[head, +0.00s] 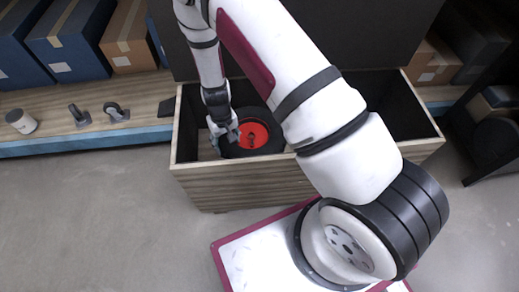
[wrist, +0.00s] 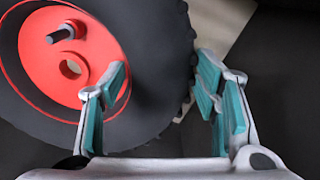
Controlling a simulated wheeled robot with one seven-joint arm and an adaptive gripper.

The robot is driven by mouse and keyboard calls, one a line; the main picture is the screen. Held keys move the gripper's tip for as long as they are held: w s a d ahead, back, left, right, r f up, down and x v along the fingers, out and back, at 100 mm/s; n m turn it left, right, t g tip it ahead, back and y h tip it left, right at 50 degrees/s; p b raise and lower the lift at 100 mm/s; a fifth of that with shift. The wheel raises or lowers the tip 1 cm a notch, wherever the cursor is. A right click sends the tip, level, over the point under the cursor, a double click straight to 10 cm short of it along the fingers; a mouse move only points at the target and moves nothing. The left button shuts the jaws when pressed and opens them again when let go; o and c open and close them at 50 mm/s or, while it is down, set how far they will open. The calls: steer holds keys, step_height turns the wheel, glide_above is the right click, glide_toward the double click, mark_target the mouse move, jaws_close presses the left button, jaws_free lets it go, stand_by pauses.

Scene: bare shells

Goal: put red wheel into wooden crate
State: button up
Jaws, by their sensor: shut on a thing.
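The red wheel (head: 261,130), a red hub in a black tyre, is inside the opening of the wooden crate (head: 270,187), near its left end. My gripper (head: 226,139) is at the wheel's left side, shut on its tyre. In the wrist view the wheel (wrist: 38,62) fills the left side, with one teal-padded finger over the hub side and the other beyond the tread. I cannot tell whether the wheel touches the crate floor. My arm hides part of the crate's middle and front rim.
A dark upright panel (head: 385,35) stands behind the crate. Dark shelving with boxes stands at the right. The floor at the front left is clear.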

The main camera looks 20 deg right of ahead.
step_height(320, 180, down, 10)
steer(key=b, duration=0.4)
steer(key=shift+r, duration=0.1)
steer(key=o, duration=1.7)
steer(key=shift+o, duration=0.2)
